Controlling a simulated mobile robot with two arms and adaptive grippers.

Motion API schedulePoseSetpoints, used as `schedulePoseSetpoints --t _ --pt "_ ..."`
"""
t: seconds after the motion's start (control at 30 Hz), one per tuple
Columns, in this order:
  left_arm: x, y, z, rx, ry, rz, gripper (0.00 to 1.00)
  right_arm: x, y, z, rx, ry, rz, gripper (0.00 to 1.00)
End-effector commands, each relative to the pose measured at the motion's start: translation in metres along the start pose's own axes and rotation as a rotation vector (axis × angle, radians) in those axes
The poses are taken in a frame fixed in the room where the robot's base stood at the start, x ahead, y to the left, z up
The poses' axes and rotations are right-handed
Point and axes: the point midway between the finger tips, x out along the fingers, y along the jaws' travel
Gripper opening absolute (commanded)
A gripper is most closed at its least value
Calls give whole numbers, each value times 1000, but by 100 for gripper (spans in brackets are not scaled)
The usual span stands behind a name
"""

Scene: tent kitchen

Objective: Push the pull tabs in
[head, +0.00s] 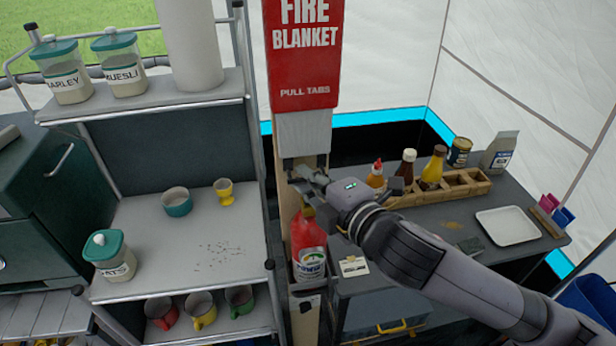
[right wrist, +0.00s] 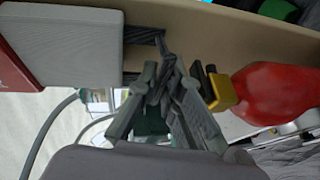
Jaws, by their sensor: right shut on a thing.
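A red fire blanket case (head: 305,60) marked "PULL TABS" is fixed to a post, with a pale grey block (head: 303,132) below its lower edge. In the right wrist view the grey block (right wrist: 75,45) is at upper left, with dark pull tabs (right wrist: 145,36) coming out of its end. My right gripper (head: 300,176) is just below the block. In the right wrist view its fingertips (right wrist: 160,85) are closed together on the end of a dark tab. The fingers hide part of the tabs, and I cannot tell whether both are held. My left gripper is not in view.
A red extinguisher (head: 308,245) with a yellow part at its top (right wrist: 222,92) stands close below my right gripper. Shelves with jars, cups and mugs (head: 200,240) are at left. A counter with a wooden bottle rack (head: 455,190) and white tray (head: 507,226) is at right.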

Motion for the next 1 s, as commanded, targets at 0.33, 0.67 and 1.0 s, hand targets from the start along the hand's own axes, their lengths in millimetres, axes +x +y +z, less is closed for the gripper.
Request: schedulePoseSetpoints --t 0.33,0.67,1.0 --pt "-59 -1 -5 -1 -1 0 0 -12 64 -4 0 0 11 0" --pt "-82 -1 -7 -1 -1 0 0 -16 90 -6 0 1 12 0" --pt "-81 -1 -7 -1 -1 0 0 -16 91 -6 -2 1 20 15"
